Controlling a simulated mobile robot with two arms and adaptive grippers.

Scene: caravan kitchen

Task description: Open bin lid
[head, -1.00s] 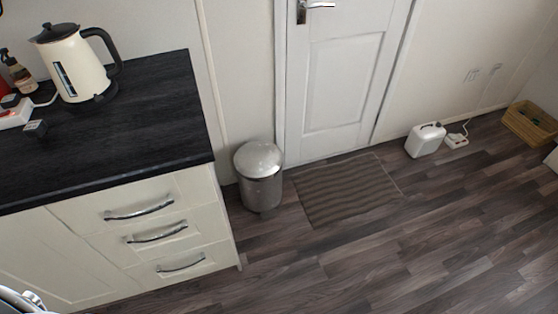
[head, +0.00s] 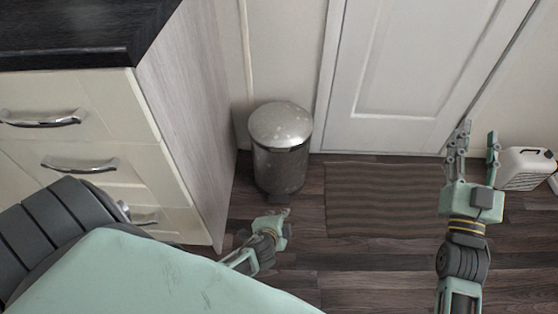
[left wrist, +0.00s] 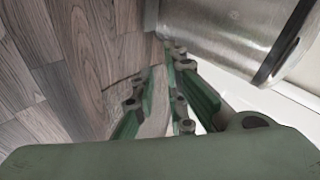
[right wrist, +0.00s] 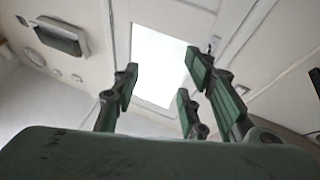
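The bin (head: 279,170) is a speckled grey metal cylinder standing on the floor, and its domed lid (head: 280,122) is shut. My left gripper (head: 283,213) is low in front of the bin, near its base. In the left wrist view, the bin's metal side (left wrist: 225,32) fills the upper right, close beyond the fingers. The left fingers (left wrist: 160,75) have a narrow gap with only floor showing between them; I cannot tell whether they touch the bin. My right gripper (head: 474,150) is raised with spread, empty fingers, in front of the door; they also show in the right wrist view (right wrist: 158,90).
A drawer cabinet (head: 185,110) with a dark worktop stands left of the bin. A white door (head: 415,70) is behind. A striped mat (head: 385,200) lies right of the bin, and a white canister (head: 525,168) stands farther right.

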